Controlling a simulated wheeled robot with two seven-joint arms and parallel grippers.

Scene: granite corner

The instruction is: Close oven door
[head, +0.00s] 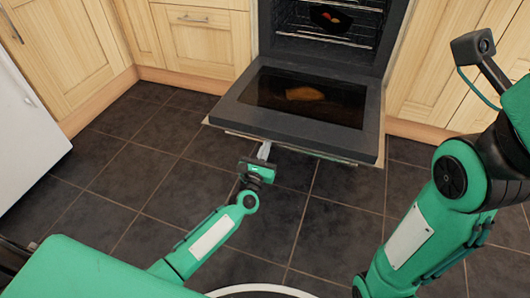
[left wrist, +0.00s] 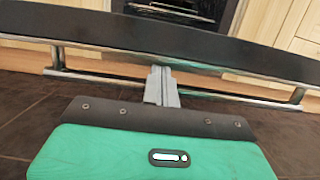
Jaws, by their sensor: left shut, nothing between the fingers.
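The oven door (head: 237,107) is dark grey with a glass window and hangs open, folded down almost level in front of the oven (head: 333,55). Its handle, a metal bar (left wrist: 95,76), runs along the door's outer edge in the left wrist view. My left gripper (head: 264,151) is shut and empty, just below and in front of the door's near edge. In the left wrist view its fingers (left wrist: 161,78) overlap the handle bar; whether they touch it I cannot tell. My right arm shows at the right, but its gripper is out of view.
A pan with food (head: 330,18) sits on a rack inside the oven. Wooden cabinets (head: 203,44) flank the oven. A white appliance (head: 22,135) stands at the left. The dark tiled floor (head: 120,170) is clear.

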